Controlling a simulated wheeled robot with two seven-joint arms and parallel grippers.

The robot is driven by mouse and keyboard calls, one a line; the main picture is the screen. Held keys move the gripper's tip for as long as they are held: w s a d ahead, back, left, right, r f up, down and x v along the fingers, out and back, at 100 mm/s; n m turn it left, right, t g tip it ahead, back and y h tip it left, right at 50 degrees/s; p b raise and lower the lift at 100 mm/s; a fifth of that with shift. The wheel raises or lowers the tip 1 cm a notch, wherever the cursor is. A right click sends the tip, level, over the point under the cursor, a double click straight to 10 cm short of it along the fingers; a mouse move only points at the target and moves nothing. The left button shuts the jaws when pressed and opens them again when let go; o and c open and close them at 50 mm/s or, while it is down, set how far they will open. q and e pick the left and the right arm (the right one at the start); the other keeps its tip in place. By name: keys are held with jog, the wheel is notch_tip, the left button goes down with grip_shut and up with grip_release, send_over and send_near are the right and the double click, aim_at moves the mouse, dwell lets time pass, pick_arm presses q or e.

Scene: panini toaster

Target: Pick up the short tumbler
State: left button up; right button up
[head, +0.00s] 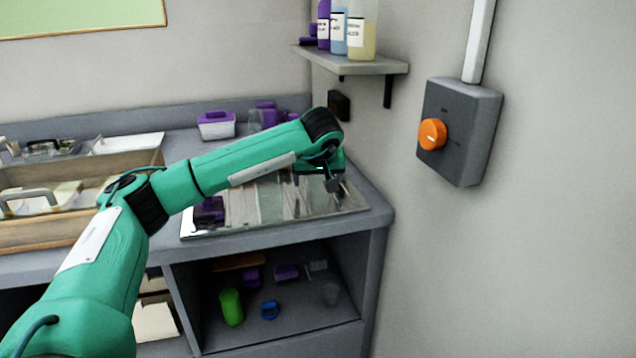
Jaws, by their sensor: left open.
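A clear, glass-like vessel (255,120) stands at the back of the counter beside the purple containers, partly hidden by my left arm. My left gripper (322,184) is above the right part of a shiny metal tray (345,203) on the counter. It points down and is open, with nothing seen between its fingers. My right gripper is out of view.
A purple item (209,212) sits at the tray's left. A white-and-purple box (216,125) stands at the back. A green cylinder (231,306) and a blue item (270,309) are on the lower shelf. A wall shelf (360,66) with bottles and a grey switch box (462,130) are at right.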

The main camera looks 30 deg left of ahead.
pick_arm(q)
jog(key=c, duration=1.1)
jog(key=shift+c, duration=0.2)
jog(key=shift+r, duration=0.15)
